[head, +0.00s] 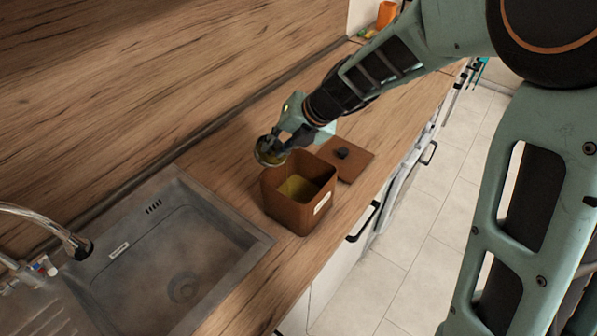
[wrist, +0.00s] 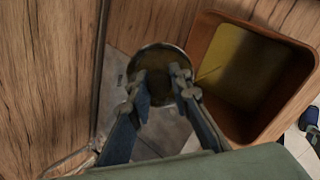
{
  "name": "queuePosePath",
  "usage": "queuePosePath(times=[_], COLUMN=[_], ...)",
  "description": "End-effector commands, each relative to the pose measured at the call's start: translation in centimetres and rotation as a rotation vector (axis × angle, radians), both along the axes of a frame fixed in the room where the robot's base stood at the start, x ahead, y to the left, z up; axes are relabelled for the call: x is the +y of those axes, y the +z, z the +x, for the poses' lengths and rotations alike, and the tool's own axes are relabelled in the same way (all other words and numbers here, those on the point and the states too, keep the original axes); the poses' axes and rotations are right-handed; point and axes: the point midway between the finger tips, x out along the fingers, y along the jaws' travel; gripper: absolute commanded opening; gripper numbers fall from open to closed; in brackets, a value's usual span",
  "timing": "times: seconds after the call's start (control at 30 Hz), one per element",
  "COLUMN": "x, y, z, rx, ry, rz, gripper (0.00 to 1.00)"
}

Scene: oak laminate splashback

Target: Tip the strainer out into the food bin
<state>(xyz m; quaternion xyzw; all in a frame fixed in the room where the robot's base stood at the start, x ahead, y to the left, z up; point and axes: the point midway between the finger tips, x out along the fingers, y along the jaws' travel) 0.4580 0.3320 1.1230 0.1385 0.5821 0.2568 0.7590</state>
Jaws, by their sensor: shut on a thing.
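The strainer (head: 268,155) is a small round metal piece, held at the left rim of the food bin. In the wrist view the strainer (wrist: 160,58) shows as a dark disc between the fingertips. My gripper (head: 275,143) is shut on it, and its fingers (wrist: 160,88) show from behind in the wrist view. The food bin (head: 290,210) is a brown open square box on the worktop, with a yellowish-green inside; it also shows in the wrist view (wrist: 205,45). The strainer is beside the opening, not over its middle. Its contents are too small to tell.
The bin's brown lid (head: 352,165) with a dark knob lies on the worktop behind the bin. A metal sink (head: 185,255) with a tap (head: 72,243) is at the left. The wooden splashback (head: 150,70) runs close along the back. An orange item (head: 386,14) stands far off.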

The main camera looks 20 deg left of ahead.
Motion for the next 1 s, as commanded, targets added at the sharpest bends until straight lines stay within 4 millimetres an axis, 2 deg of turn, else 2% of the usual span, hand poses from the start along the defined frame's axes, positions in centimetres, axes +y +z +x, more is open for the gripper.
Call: queuePosePath(times=[1.0], x=[-1.4], y=[0.2], z=[-0.2], rx=[-0.013], ry=[0.000], rz=[0.111], gripper=[0.00])
